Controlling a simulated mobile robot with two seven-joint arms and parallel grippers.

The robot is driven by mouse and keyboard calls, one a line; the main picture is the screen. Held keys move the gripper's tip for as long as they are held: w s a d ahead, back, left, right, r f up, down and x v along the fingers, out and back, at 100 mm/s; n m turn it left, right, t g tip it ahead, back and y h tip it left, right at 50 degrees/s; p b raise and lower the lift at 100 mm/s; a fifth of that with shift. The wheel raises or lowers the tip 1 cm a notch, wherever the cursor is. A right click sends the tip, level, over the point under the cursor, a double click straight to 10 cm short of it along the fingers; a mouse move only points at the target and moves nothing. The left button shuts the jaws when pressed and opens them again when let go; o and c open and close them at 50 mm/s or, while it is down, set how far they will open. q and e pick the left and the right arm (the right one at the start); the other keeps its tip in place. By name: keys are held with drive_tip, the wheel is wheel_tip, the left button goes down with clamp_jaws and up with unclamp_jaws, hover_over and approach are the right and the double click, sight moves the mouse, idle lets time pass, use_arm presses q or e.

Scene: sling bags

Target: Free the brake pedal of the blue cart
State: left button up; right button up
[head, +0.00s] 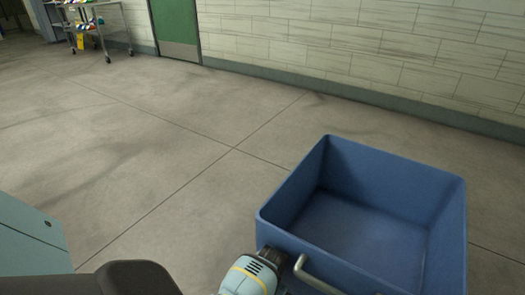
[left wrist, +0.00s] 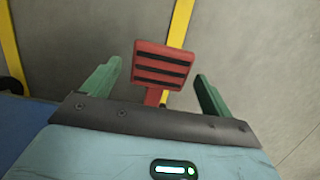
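The blue cart (head: 370,210) is an open, empty-looking bin at the lower right of the head view, with a grey metal handle (head: 318,277) on its near side. The brake pedal (left wrist: 160,66) is a red plate with black stripes on a red stem, seen in the left wrist view. My left gripper (left wrist: 156,72) has two green fingers spread apart. The pedal shows between them, with a gap on each side; I cannot tell how far beyond the fingertips it is. The head view does not show the left fingers or the pedal. My right gripper is in neither view.
A blue surface (left wrist: 22,125) is close at the left of the wrist view. Open concrete floor (head: 150,150) lies left of the cart. A metal trolley (head: 92,28) stands far off near a green door (head: 175,25).

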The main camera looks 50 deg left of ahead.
use_arm(q)
drive_tip(key=shift+s, duration=0.1)
drive_tip(key=p+v, duration=0.1)
drive_tip(key=v, duration=0.1)
drive_tip(key=p+v, duration=0.1)
drive_tip(key=v, duration=0.1)
drive_tip(key=shift+s+d+p, duration=0.1)
drive_tip(key=shift+s+p, duration=0.15)
drive_tip(key=shift+p, duration=0.15)
drive_tip(key=s+d+p, duration=0.7)
drive_tip(key=s+d, duration=0.1)
drive_tip(key=s, duration=0.6)
drive_tip(key=shift+d+r, duration=0.15)
drive_tip(key=shift+r, duration=0.35)
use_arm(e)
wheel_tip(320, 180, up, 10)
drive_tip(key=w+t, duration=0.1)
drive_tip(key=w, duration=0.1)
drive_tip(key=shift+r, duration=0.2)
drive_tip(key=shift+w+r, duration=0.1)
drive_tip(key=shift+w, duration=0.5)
